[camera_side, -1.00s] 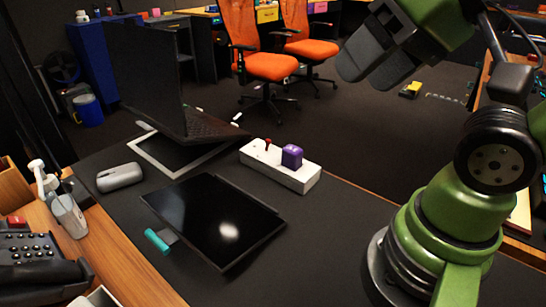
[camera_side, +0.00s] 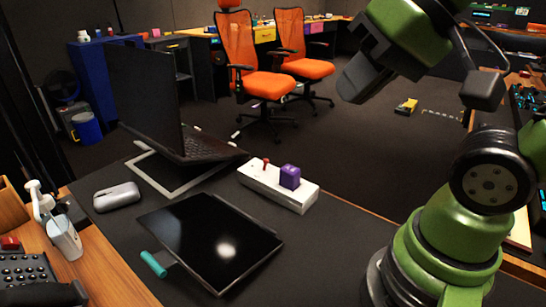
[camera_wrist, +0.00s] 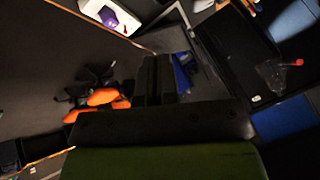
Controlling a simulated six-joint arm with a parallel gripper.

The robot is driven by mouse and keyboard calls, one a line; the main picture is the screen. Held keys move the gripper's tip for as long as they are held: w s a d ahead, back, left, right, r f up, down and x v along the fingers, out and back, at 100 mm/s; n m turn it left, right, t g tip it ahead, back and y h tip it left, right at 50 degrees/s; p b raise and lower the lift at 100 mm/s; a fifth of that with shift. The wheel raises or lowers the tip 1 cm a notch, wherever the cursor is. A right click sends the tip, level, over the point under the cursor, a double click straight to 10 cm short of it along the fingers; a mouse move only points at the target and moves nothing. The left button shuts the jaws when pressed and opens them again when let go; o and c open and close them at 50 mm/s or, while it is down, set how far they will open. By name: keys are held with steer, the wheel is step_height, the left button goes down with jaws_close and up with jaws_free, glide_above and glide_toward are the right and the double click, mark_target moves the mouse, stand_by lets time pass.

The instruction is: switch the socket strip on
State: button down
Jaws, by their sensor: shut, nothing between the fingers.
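The white socket strip (camera_side: 258,187) lies on the dark desk mat, right of the laptop. A red switch (camera_side: 265,164) stands up near its left end; its exact position is too small to tell. A purple plug block (camera_side: 290,177) sits on its right part. In the wrist view the strip (camera_wrist: 94,8) is cut by the top edge, with the purple block (camera_wrist: 109,17) on it. My gripper (camera_side: 350,88) is shut and empty, up in the air to the right of the strip and well apart from it. Its dark fingers (camera_wrist: 155,75) also show in the wrist view.
A black tablet (camera_side: 205,240) lies in front of the strip. An open laptop (camera_side: 155,100) stands behind left. The mat right of the strip is clear.

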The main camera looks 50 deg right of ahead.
mark_target(265, 165)
steer(key=w+d+f+m+g, duration=0.1)
steer(key=w+d+f+m, duration=0.15)
steer(key=w+d, duration=0.35)
steer(key=w+d+f+m+g, duration=0.2)
steer(key=w+d+m, duration=0.15)
steer(key=w, duration=0.35)
steer(key=w+d+f+m+y, duration=0.2)
steer(key=w+d+f+m, duration=0.1)
steer(key=d+f, duration=0.8)
step_height(265, 165, down, 2)
steer(key=shift+w+d+f+g, duration=0.15)
steer(key=shift+w+d+g, duration=0.05)
steer(key=shift+w+g, duration=0.15)
steer(key=shift+f, duration=0.1)
steer(key=x, duration=0.9)
steer(key=shift+a, duration=0.1)
steer(key=shift+w+a+f, duration=0.1)
steer(key=shift+w+a, duration=1)
steer(key=shift+w, duration=0.1)
steer(key=shift+w+a, duration=0.4)
